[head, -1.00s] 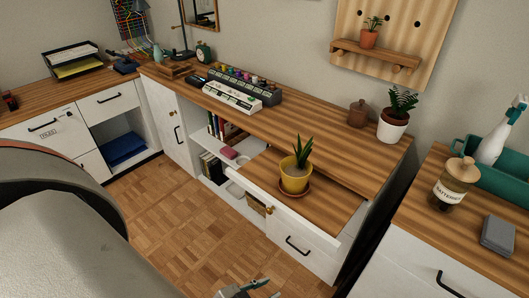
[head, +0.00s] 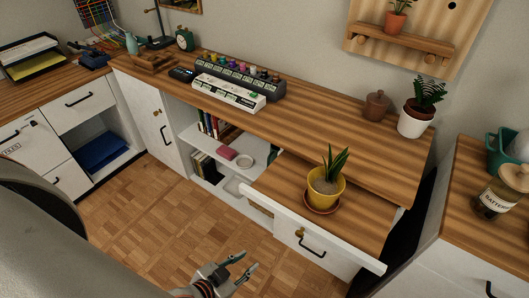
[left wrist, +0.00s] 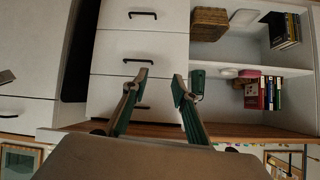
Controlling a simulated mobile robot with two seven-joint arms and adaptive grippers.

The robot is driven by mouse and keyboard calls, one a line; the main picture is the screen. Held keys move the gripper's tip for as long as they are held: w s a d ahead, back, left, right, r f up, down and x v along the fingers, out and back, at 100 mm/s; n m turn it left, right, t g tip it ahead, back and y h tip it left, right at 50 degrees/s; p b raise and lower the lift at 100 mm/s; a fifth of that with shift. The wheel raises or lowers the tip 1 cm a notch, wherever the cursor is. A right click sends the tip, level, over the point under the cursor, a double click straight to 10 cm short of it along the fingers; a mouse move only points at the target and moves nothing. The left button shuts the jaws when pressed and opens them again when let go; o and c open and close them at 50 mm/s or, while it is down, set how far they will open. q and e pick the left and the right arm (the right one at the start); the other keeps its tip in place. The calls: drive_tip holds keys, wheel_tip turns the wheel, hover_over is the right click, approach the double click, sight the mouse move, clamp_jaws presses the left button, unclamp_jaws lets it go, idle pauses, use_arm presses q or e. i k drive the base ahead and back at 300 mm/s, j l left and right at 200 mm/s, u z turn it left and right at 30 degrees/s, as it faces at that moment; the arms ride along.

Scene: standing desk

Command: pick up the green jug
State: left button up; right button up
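A small pale green jug (head: 131,43) stands at the back left of the wooden desk, beside the lamp base. It is small in the head view, and I cannot make it out in the left wrist view. My left gripper (head: 246,264) is low at the bottom of the head view, above the floor and in front of the desk, far from the jug. Its two fingers are apart with nothing between them, as the left wrist view also shows (left wrist: 161,82). My right gripper is not in view.
A pulled-out drawer front (head: 310,228) juts out below a yellow potted plant (head: 325,187). A label machine (head: 229,92), a bottle rack (head: 240,75) and a green clock (head: 184,39) stand on the desk. The parquet floor is clear.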

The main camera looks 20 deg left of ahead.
sight(273, 150)
drive_tip(key=i+j, duration=0.1)
drive_tip(key=j, duration=0.3)
drive_tip(key=i+j+u, duration=0.1)
drive_tip(key=j, duration=0.35)
drive_tip(key=i+j, duration=0.1)
drive_tip(key=j, duration=0.3)
drive_tip(key=k+j+z, duration=0.1)
drive_tip(key=j, duration=0.35)
drive_tip(key=k+j+z, duration=0.1)
drive_tip(key=j, duration=0.3)
drive_tip(key=k+j+z, duration=0.1)
drive_tip(key=j, duration=0.35)
drive_tip(key=k+j+z, duration=0.1)
drive_tip(key=j, duration=0.3)
drive_tip(key=i+j, duration=0.1)
drive_tip(key=j, duration=0.25)
drive_tip(key=i+j+z, duration=0.15)
drive_tip(key=j, duration=0.2)
